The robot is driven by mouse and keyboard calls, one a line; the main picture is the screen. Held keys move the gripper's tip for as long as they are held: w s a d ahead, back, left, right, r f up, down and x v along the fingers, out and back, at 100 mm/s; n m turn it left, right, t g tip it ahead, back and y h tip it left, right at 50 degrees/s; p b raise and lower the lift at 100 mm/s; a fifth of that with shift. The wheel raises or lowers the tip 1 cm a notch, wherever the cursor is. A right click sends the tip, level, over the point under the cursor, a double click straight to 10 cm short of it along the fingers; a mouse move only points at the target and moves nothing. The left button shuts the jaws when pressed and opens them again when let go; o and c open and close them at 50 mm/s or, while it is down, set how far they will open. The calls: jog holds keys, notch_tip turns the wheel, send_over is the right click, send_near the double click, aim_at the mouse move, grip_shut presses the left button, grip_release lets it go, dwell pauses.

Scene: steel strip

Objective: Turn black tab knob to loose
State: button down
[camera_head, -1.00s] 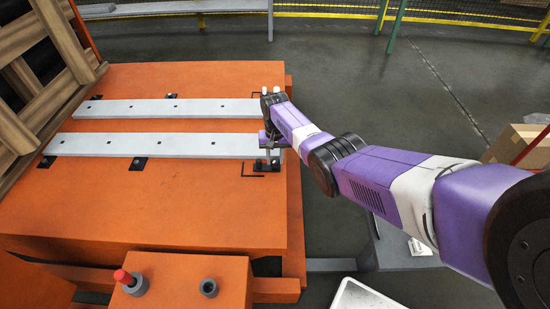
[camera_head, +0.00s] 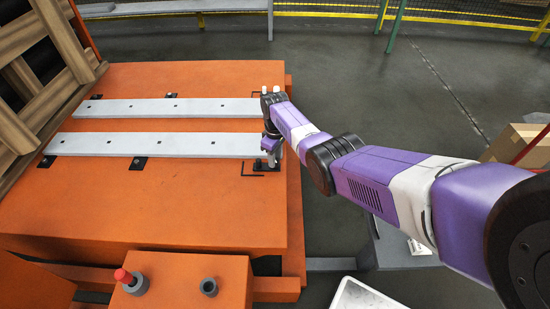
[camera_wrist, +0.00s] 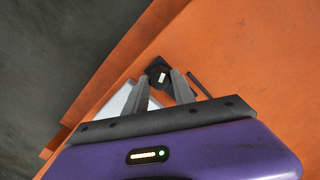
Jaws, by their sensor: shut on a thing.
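The black tab knob (camera_wrist: 158,74), with a small white mark on top, sits between my fingertips in the wrist view. It is at the end of a pale steel strip (camera_head: 170,145) on the orange table. My gripper (camera_wrist: 161,80) points down at the knob, with one finger on each side, and is shut on it. In the head view my gripper (camera_head: 271,147) is at the right end of the nearer strip, above a black plate (camera_head: 268,168). The knob itself is mostly hidden there by my gripper.
A second pale strip (camera_head: 190,109) lies parallel behind, with black clamp pieces along both. The orange table (camera_head: 200,210) is bare in front of the strips. A block with a red-topped post (camera_head: 128,280) stands at the front. A cardboard box (camera_head: 515,148) is at the right.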

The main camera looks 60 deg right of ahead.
jog(key=n, duration=1.2)
jog(key=shift+n, duration=0.4)
dwell(0.3)
jog(key=c, duration=1.1)
grip_release()
jog(key=shift+o, duration=0.2)
notch_tip(320, 180, up, 8)
jog(key=p, duration=0.2)
jog(key=shift+f+p, duration=0.1)
jog(key=shift+p, duration=0.25)
